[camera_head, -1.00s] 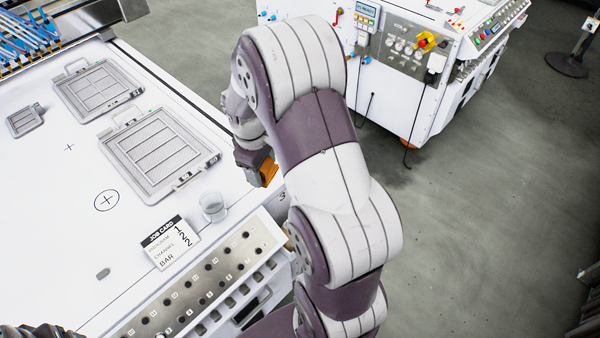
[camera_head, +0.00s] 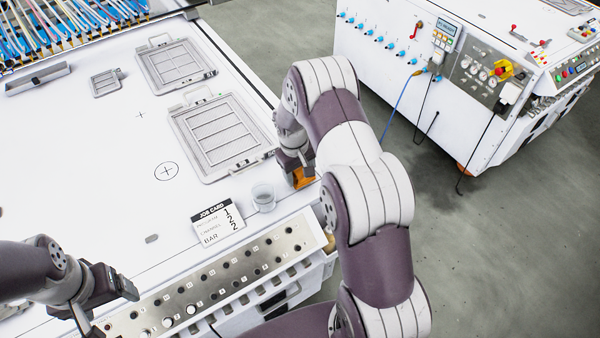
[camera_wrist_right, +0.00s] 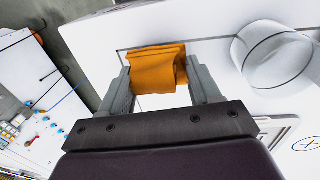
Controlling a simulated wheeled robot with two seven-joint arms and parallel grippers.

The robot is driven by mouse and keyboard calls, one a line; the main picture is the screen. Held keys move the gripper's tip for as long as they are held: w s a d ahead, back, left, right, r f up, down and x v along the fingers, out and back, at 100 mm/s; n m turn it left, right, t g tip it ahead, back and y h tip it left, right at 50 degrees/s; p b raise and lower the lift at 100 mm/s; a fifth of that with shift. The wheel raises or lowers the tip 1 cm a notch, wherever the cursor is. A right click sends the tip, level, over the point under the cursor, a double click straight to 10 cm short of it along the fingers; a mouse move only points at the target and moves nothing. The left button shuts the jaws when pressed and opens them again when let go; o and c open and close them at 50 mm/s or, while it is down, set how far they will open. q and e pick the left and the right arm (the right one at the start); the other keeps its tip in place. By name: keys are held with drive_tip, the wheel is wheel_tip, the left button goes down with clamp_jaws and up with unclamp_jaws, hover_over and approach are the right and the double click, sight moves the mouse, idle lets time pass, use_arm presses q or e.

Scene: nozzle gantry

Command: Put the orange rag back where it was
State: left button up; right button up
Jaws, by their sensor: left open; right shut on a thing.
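The orange rag (camera_head: 303,178) is at the right edge of the white table, just right of a clear cup. In the right wrist view the rag (camera_wrist_right: 158,68) is folded and sits between the fingertips of my right gripper (camera_wrist_right: 160,84), which is shut on it. In the head view my right gripper (camera_head: 297,168) points down over the table's edge area; I cannot tell whether the rag touches the table. My left gripper (camera_head: 118,290) is open and empty over the front left of the table, above the panel's left end.
The clear cup (camera_head: 263,197) stands close to the rag and also shows in the wrist view (camera_wrist_right: 275,55). A job card (camera_head: 218,222) lies left of it. Framed grids (camera_head: 222,135) lie behind. A knob panel (camera_head: 230,270) runs along the front. A second machine (camera_head: 420,85) stands across the floor.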

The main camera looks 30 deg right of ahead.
drive_tip(key=shift+w+d+f, duration=0.1)
drive_tip(key=shift+f, duration=0.95)
drive_tip(key=o, duration=1.2)
drive_tip(key=shift+c, duration=0.2)
